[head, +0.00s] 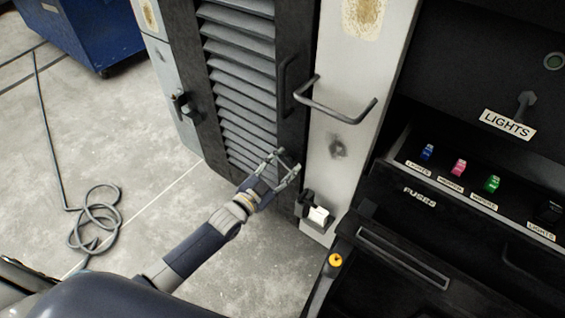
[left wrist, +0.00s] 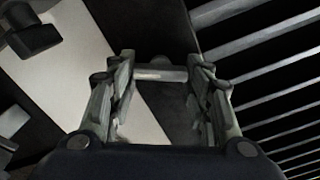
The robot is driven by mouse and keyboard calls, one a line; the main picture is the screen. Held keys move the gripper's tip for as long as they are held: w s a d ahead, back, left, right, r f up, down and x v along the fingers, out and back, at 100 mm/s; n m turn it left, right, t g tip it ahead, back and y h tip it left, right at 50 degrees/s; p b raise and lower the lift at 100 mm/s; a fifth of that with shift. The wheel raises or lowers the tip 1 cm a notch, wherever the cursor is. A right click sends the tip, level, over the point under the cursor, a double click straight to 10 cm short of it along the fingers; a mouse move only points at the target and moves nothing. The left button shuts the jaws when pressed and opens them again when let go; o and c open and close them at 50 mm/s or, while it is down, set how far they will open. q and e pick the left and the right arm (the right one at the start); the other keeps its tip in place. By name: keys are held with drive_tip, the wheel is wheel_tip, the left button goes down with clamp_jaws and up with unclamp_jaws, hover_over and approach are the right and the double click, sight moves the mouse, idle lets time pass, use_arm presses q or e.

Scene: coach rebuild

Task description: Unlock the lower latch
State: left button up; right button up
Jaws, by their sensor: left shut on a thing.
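My left gripper (head: 283,164) is in front of the dark door frame, beside the louvred panel. In the left wrist view, its fingers (left wrist: 160,82) are spread apart and shut on the ends of a short pale bar (left wrist: 160,74) across the tips. Which fitting the bar belongs to is unclear. A latch-like fitting with a white block (head: 318,215) and dark bracket sits low on the pale post (head: 340,150), below and right of the gripper and apart from it. Another dark latch-like fitting (head: 184,105) is at the door's left side. My right gripper is out of view.
The louvred door (head: 240,75) carries a dark handle (head: 286,85). A bent grab bar (head: 340,112) juts from the post. A black switch panel (head: 470,165) fills the right. A cable coil (head: 95,215) lies on the open floor at left.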

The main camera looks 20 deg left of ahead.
use_arm(q)
drive_tip(key=m, duration=0.2)
drive_tip(key=shift+d+m, duration=0.1)
drive_tip(key=shift+m, duration=0.3)
drive_tip(key=m, duration=0.2)
drive_tip(key=shift+f+m, duration=0.15)
drive_tip(key=shift+m, duration=0.25)
drive_tip(key=m+b, duration=0.1)
drive_tip(key=m, duration=0.3)
drive_tip(key=shift+f, duration=0.1)
drive_tip(key=shift+d+m+b, duration=0.1)
drive_tip(key=shift+m+b, duration=0.3)
drive_tip(key=shift+m, duration=0.8)
drive_tip(key=o, duration=1.1)
drive_tip(key=shift+s, duration=0.15)
drive_tip(key=v, duration=1.2)
